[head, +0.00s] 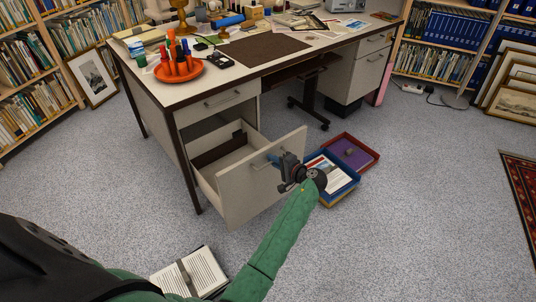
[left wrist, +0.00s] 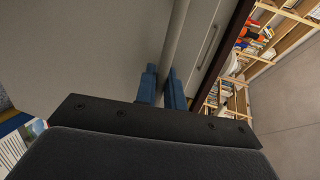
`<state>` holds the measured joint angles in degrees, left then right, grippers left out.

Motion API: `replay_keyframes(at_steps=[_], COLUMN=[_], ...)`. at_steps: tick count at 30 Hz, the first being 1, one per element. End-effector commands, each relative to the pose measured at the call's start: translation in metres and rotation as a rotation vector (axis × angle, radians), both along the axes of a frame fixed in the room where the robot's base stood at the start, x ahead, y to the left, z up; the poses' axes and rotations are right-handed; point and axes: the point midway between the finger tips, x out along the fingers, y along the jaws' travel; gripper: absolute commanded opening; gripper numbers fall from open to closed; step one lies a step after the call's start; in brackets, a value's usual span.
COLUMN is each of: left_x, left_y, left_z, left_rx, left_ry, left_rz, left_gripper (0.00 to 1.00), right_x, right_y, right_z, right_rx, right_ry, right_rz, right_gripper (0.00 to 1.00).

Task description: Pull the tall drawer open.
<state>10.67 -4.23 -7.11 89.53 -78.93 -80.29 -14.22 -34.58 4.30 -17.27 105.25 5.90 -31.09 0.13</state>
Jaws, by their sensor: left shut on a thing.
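The tall drawer (head: 245,185) is in the lower left of the desk (head: 165,125) in the head view, and it stands pulled well out, with its inside showing. Its bar handle (head: 262,163) is on the drawer front. My left gripper (head: 279,163) is at the right part of this handle, shut on it. In the left wrist view the blue fingers of the left gripper (left wrist: 164,88) stand on either side of the grey handle bar (left wrist: 176,40). The shallow drawer above (head: 220,101) is shut. My right gripper is not in view.
Blue and red trays (head: 345,152) with papers lie on the floor just right of the open drawer. An open book (head: 190,272) lies on the floor in front. An orange dish (head: 180,72) stands on the desktop.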

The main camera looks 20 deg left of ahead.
Motion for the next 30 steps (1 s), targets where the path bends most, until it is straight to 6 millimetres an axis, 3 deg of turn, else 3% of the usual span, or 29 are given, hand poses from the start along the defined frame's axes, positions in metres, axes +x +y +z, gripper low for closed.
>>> replay_keyframes(at_steps=[3,9,23,24,30], left_x=[-0.009,-0.018,-0.021,-0.021,-0.021], left_y=[-0.019,-0.038,-0.043,-0.043,-0.043], left_z=[0.001,0.0,-0.001,-0.001,-0.001], left_rx=[-0.003,-0.002,-0.001,-0.001,-0.001], left_ry=[0.002,0.003,0.001,0.001,0.001], left_rz=[0.0,0.0,0.0,0.0,0.0], left_gripper=[0.0,0.0,0.0,0.15,0.16], right_x=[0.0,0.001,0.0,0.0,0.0], right_y=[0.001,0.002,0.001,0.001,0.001], right_z=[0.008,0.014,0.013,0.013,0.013], right_rx=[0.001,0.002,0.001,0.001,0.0], right_ry=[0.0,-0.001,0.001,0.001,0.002], right_rz=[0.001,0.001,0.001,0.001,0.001], right_gripper=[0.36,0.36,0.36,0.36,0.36])
